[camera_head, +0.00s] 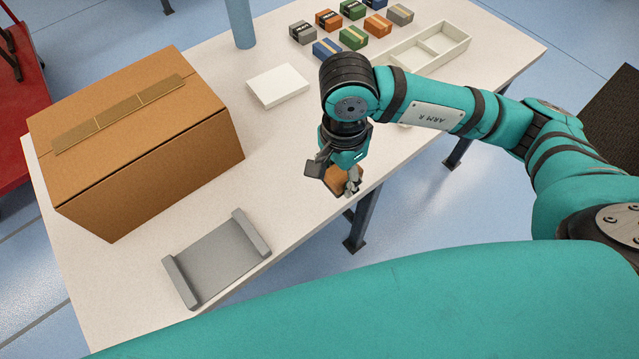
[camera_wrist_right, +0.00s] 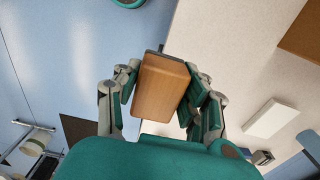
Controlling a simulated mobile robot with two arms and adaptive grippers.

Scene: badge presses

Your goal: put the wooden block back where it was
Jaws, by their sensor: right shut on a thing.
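The wooden block (camera_head: 339,180) is brown and sits between the fingers of my right gripper (camera_head: 338,178), near the front edge of the white table. In the right wrist view the block (camera_wrist_right: 160,84) lies between both finger pads, and the right gripper (camera_wrist_right: 160,100) is shut on it. The fingers hide part of the block in the head view. I cannot tell whether its underside touches the table. My left gripper is not in view.
A cardboard box (camera_head: 150,150) stands on the left of the table (camera_head: 290,135). A grey tray (camera_head: 216,260) lies in front of it. A white slab (camera_head: 278,86), several small boxes (camera_head: 353,38) and a white divided tray (camera_head: 455,42) lie further back. Clear tabletop lies left of my gripper.

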